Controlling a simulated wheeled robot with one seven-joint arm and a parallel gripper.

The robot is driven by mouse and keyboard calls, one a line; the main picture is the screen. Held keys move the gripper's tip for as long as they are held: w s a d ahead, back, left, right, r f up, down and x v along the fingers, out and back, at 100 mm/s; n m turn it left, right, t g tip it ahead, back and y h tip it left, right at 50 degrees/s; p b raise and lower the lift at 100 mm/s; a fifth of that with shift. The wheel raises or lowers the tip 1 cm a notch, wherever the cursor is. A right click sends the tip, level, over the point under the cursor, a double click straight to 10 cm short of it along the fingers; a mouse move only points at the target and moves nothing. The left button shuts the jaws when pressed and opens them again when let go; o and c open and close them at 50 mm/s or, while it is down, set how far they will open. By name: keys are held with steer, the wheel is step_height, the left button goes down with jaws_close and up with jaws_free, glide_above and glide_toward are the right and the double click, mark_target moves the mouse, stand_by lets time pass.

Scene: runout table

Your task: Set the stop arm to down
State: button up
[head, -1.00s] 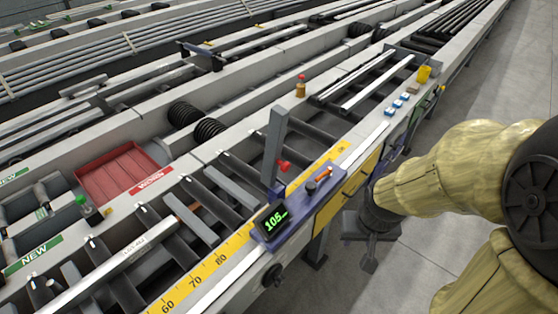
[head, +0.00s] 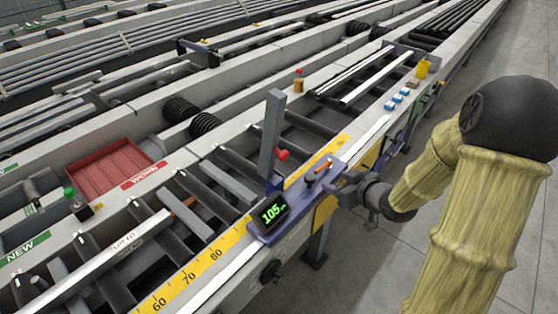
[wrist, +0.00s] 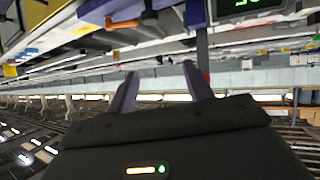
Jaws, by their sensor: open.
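The stop arm (head: 271,135) is a grey flat bar standing upright, slightly tilted, on a blue-purple carriage (head: 300,205). A red knob (head: 282,154) sits beside the bar's lower part. The carriage also bears a green display (head: 273,213) reading about 105 and an orange-handled lever (head: 323,166). My gripper (head: 342,184) is at the carriage's right end in the head view; its fingertips are hard to make out there. In the wrist view, which looks upside down, my gripper (wrist: 160,70) has its two fingers apart with nothing between them. The display (wrist: 240,5) and orange lever (wrist: 123,23) show above.
A yellow ruler (head: 215,255) runs along the table's front rail. A red tray (head: 115,170) lies at the left among rollers. A red-topped bottle (head: 298,80), blue blocks (head: 397,98) and a yellow cup (head: 422,68) stand behind.

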mark_target(286, 157)
steer(key=a+n+y, duration=0.1)
steer(key=y, duration=0.1)
steer(key=s+r+n+y+b, duration=0.1)
steer(key=y, duration=0.2)
steer(key=a+n+y+b, duration=0.1)
steer(key=y, duration=0.2)
steer(key=shift+s+a+r+t, duration=0.15)
steer(key=shift+a+r+t, duration=0.05)
steer(key=shift+a+t, duration=0.2)
steer(key=p+x, duration=0.2)
steer(key=x, duration=1.5)
steer(key=shift+a, duration=0.15)
jaws_close()
